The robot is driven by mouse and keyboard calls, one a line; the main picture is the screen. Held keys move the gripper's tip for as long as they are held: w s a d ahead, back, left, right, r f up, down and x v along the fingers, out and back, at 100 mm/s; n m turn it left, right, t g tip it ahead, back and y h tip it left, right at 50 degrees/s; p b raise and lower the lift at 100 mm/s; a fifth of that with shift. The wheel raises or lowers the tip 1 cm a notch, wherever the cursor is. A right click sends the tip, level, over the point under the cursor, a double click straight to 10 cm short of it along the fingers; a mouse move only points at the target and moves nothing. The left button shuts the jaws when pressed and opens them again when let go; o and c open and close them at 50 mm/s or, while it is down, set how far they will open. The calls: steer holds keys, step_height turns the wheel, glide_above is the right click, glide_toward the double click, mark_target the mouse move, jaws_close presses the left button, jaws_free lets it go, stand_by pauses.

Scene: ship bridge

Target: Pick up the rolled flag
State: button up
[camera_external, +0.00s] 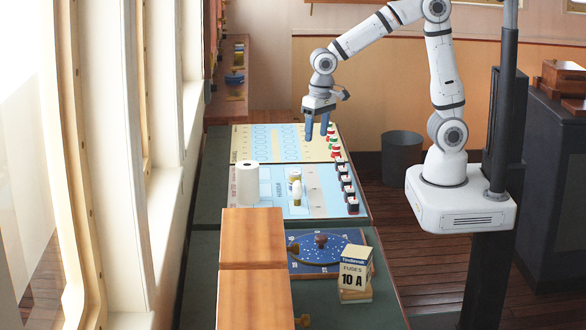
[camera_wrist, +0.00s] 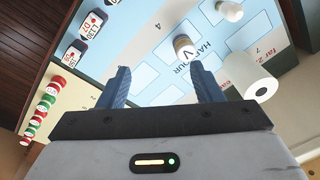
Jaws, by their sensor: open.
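No thing in view is plainly a rolled flag. The likeliest candidates are a short white cylinder with a yellow-brown end (camera_external: 294,174), which also shows in the wrist view (camera_wrist: 184,46), and a plain white cylinder (camera_external: 298,194) beside it. Both are on the blue chart board (camera_external: 270,205). My gripper (camera_external: 317,126) is open and empty, with blue fingers pointing down over the far board, beyond both cylinders. In the wrist view, the yellow-brown-ended cylinder lies ahead of my open fingers (camera_wrist: 161,68), between them in the picture and apart from them.
A large white roll (camera_external: 248,183) stands left of the cylinders. Black labelled blocks (camera_external: 347,187) line the board's right edge. Red, white and green pieces (camera_external: 334,143) stand near my gripper. Wooden boxes (camera_external: 252,238) and a fuses box (camera_external: 356,268) are nearer the camera.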

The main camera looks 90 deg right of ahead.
mark_target(295, 172)
steer(key=w+f+m, duration=0.1)
steer(key=w+f, duration=0.1)
steer(key=w+a+f+m, duration=0.1)
steer(key=w+f, duration=0.1)
steer(key=f, duration=0.1)
steer(key=w+f+m+g, duration=0.1)
steer(key=w+f, duration=0.1)
steer(key=shift+w+a+f+m, duration=0.25)
steer(key=shift+w+f+m, duration=0.05)
steer(key=shift+w, duration=0.1)
steer(key=f, duration=0.3)
steer(key=f+p, duration=0.1)
steer(key=f, duration=0.3)
steer(key=shift+s+a+f, duration=0.1)
steer(key=shift+s+f, duration=0.1)
steer(key=shift+f, duration=0.1)
steer(key=shift+c, duration=0.2)
steer(key=c, duration=1)
